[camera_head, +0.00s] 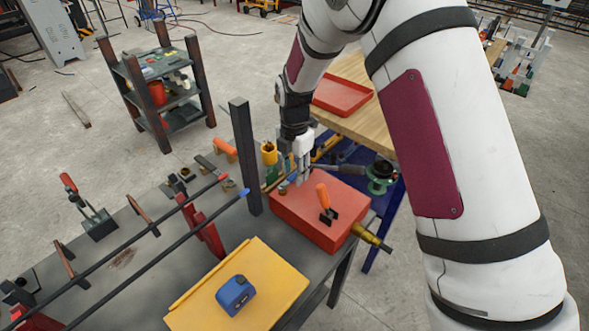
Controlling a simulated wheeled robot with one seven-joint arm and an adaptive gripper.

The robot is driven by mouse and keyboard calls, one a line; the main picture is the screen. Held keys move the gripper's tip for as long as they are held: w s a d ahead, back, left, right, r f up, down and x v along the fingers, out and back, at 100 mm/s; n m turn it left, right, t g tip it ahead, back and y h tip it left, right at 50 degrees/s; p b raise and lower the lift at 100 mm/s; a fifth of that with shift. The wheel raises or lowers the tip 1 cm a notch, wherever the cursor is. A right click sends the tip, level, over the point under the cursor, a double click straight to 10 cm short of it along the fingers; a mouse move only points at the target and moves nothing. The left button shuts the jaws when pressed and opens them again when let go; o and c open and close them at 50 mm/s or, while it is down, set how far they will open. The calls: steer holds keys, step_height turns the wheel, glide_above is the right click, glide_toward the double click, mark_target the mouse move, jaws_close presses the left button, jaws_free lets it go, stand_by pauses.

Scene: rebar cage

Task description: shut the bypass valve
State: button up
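A red box (309,222) sits at the right end of the dark workbench. An orange lever handle (322,196) stands tilted up from a black mount on its top; this looks like the valve, but I cannot be sure. A brass-yellow fitting (371,237) sticks out of the box's right side. My gripper (301,178) points down over the back left part of the box top, to the left of the orange handle and apart from it. The fingers are small here, and I cannot tell how far apart they are or whether they touch the box.
A dark upright post (245,155) stands just left of my gripper. A yellow board (265,290) with a blue tape measure (236,295) lies at the front. Long dark bars (150,260) and clamps cover the bench's left. A wooden table (365,125) with a red tray (342,95) stands behind.

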jaws_close()
steer(key=shift+s+d+m, duration=0.1)
steer(key=shift+m, duration=0.2)
steer(key=m, duration=0.1)
steer(key=s+m, duration=0.1)
steer(key=shift+d+m, duration=0.3)
steer(key=shift+d, duration=0.05)
steer(key=m, duration=0.1)
steer(key=s+m, duration=0.1)
steer(key=m, duration=0.2)
steer(key=shift+s+d+m, duration=0.25)
steer(key=shift+s+m, duration=0.05)
steer(key=shift+s, duration=0.1)
steer(key=s+m, duration=0.1)
steer(key=m, duration=0.1)
steer(key=s+m, duration=0.1)
steer(key=m, duration=0.2)
steer(key=shift+s+a+p, duration=0.15)
steer(key=shift+p, duration=0.15)
steer(key=shift+s+a+m+p, duration=0.1)
steer(key=shift+s+a+m, duration=0.15)
steer(key=shift+m, duration=0.6)
steer(key=shift+s+a+m+p, duration=0.15)
steer(key=shift+s+m, duration=0.15)
steer(key=shift+m, duration=0.6)
steer(key=shift+s+a+m+p, duration=0.15)
steer(key=shift+s+m, duration=0.1)
steer(key=shift+m, duration=0.6)
